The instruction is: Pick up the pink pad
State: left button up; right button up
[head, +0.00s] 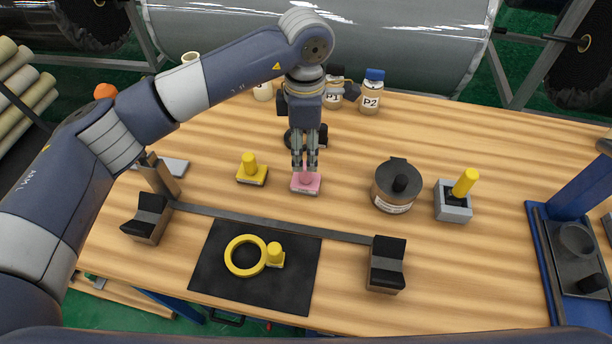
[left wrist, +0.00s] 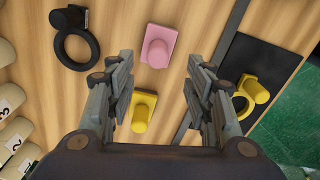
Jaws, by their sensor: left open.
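The pink pad (head: 306,187) has a flat base and an upright knob, and stands on the wooden table near its middle. It also shows at the top of the left wrist view (left wrist: 157,48). My left gripper (head: 305,168) points down at the pad, with its fingertips around or just above the knob; I cannot tell whether they touch it. In the left wrist view the fingers (left wrist: 160,63) are spread apart, with nothing held between them. My right gripper is in neither view.
A yellow pad (head: 251,174) stands just left of the pink one. A metal bar between two black-topped supports (head: 387,265) crosses in front. A black mat (head: 215,283) holds a yellow ring piece. A dark round container (head: 394,190) and a grey holder (head: 453,211) stand right.

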aim_at(305, 166)
pick_arm(q)
notch_tip(305, 166, down, 2)
jog(key=shift+f+p, duration=0.55)
jog(key=shift+f, duration=0.1)
notch_tip(305, 166, down, 4)
jog(key=shift+w+d+r+p, duration=0.1)
jog(key=shift+r+p, duration=0.1)
jog(key=shift+p, duration=0.6)
jog(key=shift+f, duration=0.4)
jog(key=shift+c, duration=0.3)
grip_shut()
